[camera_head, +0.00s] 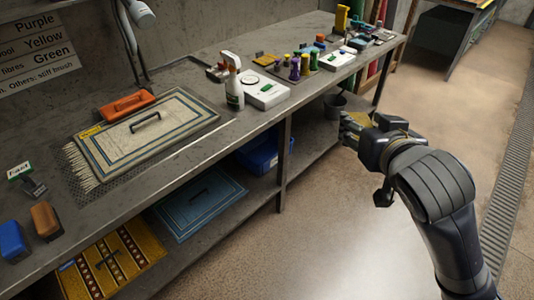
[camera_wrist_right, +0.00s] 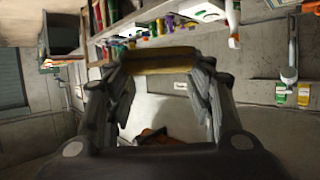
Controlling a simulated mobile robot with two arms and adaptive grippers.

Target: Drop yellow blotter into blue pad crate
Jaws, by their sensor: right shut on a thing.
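My right gripper (camera_head: 350,128) is shut on the yellow blotter (camera_head: 359,117), held in the air in front of the bench, over the floor side. In the right wrist view the blotter (camera_wrist_right: 158,62) is a yellow bar between the two fingertips. A blue crate (camera_head: 262,154), likely the blue pad crate, sits on the lower shelf behind a bench leg, left of my gripper and apart from it. The bench top hides part of it and its inside cannot be made out. My left gripper is not in view.
The bench (camera_head: 190,150) holds a fringed rug (camera_head: 140,135), an orange tool (camera_head: 127,105), a spray bottle (camera_head: 234,88) and several small bottles. A grey bucket (camera_head: 334,105) and a blue mat (camera_head: 200,202) are on the lower shelf. The floor (camera_head: 330,230) in front is clear.

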